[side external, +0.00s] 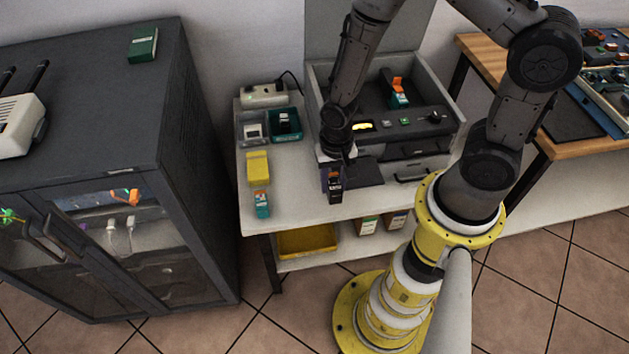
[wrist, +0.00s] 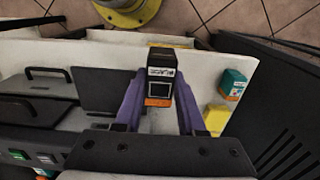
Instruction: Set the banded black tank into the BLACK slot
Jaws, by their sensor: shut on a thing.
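The black tank (side external: 335,187) has an orange band and a pale label. In the wrist view the tank (wrist: 160,72) sits between the two purple fingers of my gripper (wrist: 158,88), which is shut on it. In the side view my gripper (side external: 335,165) points down over the front of the white table, left of the printer (side external: 405,150). I cannot tell whether the tank touches the table. The printer is open at the top, and a teal tank with an orange top (side external: 398,93) stands in it. No BLACK slot marking is readable.
A yellow block (side external: 258,167) and a teal-and-orange box (side external: 262,204) lie left of the tank. Behind them are a grey bin (side external: 251,128), a dark green bin (side external: 286,124) and a white power box (side external: 263,95). A dark cabinet (side external: 190,140) borders the table's left.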

